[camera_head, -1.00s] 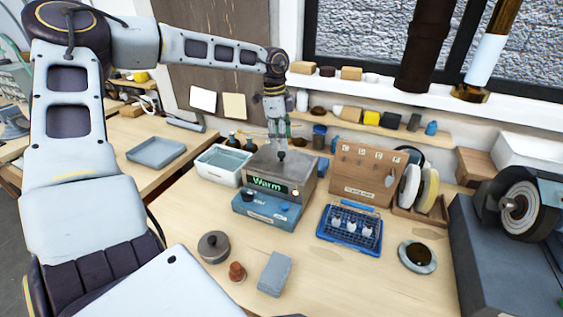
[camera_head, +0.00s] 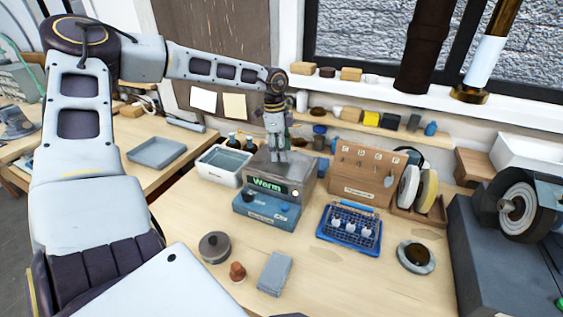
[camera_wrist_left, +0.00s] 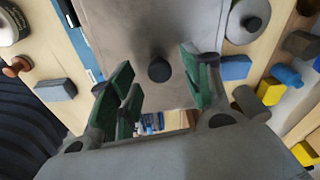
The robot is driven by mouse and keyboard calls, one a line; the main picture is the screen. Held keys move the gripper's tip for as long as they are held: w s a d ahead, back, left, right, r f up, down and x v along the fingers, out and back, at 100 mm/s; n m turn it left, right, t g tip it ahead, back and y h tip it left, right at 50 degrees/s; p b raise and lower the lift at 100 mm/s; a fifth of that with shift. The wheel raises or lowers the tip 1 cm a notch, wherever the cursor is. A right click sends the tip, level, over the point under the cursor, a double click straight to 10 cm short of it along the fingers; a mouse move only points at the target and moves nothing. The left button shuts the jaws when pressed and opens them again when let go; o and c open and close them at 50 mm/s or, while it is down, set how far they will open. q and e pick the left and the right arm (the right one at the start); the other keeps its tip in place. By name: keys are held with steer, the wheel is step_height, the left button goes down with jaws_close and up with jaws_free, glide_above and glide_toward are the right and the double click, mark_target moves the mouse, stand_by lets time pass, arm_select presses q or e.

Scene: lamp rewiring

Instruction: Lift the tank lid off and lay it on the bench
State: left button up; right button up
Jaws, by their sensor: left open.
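The tank (camera_head: 290,190) is a grey metal box with a lit "Warm" display, standing on a blue base on the bench. Its flat grey lid (camera_head: 302,167) is on top. In the left wrist view the lid (camera_wrist_left: 134,22) has a small dark round knob (camera_wrist_left: 159,69). My left gripper (camera_head: 277,158) points down at the lid and hides the knob in the head view. In the wrist view its green-padded fingers (camera_wrist_left: 160,85) are open on either side of the knob, apart from it. My right gripper is out of view.
A white water basin (camera_head: 222,164) stands close left of the tank. A wooden board (camera_head: 364,170) and a blue rack (camera_head: 349,228) are to the right. A round grey pot (camera_head: 214,247), a brown stopper (camera_head: 237,272) and a grey block (camera_head: 275,274) lie in front. Bench (camera_head: 335,275) at front right is clear.

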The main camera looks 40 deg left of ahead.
arm_select(q)
steer(key=shift+f, duration=0.75)
steer(key=shift+d+f, duration=0.1)
steer(key=shift+f, duration=0.25)
steer(key=c, duration=0.8)
jaws_close()
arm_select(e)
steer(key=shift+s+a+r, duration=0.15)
